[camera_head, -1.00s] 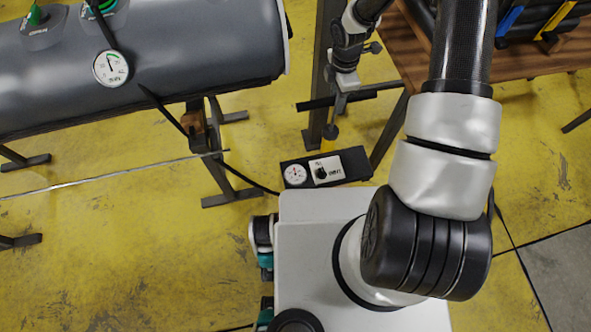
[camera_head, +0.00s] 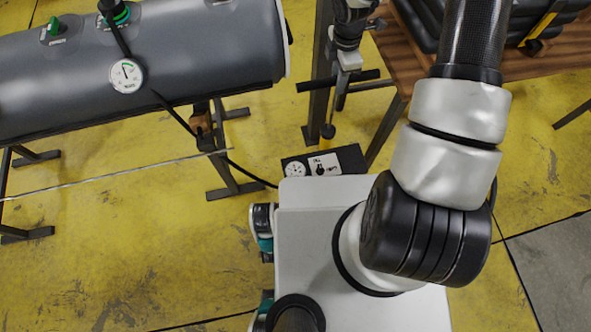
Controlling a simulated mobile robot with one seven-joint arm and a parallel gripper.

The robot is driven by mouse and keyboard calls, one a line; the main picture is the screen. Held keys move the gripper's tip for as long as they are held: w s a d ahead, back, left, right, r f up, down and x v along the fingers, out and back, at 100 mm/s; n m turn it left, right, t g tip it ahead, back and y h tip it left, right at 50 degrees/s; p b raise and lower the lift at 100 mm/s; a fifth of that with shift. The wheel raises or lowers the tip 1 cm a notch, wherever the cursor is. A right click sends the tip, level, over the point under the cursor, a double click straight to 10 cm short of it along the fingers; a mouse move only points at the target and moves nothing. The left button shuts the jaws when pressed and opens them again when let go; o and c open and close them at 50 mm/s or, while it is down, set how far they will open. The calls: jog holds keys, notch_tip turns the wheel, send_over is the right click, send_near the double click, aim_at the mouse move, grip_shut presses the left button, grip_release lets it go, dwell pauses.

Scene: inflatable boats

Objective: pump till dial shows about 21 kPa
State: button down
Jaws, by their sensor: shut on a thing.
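A grey inflated tube (camera_head: 200,60) lies across the upper left. A round white pressure dial (camera_head: 127,76) sits on it; its needle points roughly upward, but the figures are too small to read. The pump has a black T-handle (camera_head: 312,85), a shaft with a yellow lower part (camera_head: 327,132) and a black base box (camera_head: 350,157) on the floor. My gripper (camera_head: 347,66) is shut on the handle from above; its fingertips are small and partly hidden. A black hose (camera_head: 240,172) runs between the tube and the base box.
The base box carries a small gauge (camera_head: 295,169) and a knob plate (camera_head: 324,164). A wooden table (camera_head: 420,70) with dark rolled items stands at the upper right. A dark stand (camera_head: 233,180) supports the tube. Yellow floor at lower left is mostly clear.

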notch_tip(320, 180, down, 23)
jog(key=b, duration=1.5)
jog(key=shift+r, duration=0.45)
jog(key=shift+r+p, duration=0.15)
jog(key=shift+p, duration=0.15)
jog(key=r+p, duration=0.8)
jog(key=r, duration=0.3)
jog(key=r+p, duration=0.9)
jog(key=r, duration=0.3)
jog(key=shift+w, duration=0.2)
jog(key=f+b, duration=0.5)
jog(key=f, duration=0.3)
jog(key=f+b, duration=0.6)
jog(key=f, duration=0.1)
jog(key=f+b, duration=0.6)
jog(key=f, duration=0.2)
jog(key=shift+s+f, duration=0.25)
jog(key=shift+f, duration=0.05)
jog(key=shift+r, duration=0.15)
jog(key=c, duration=1.4)
grip_release()
jog(key=shift+r, duration=0.1)
jog(key=shift+o, duration=0.2)
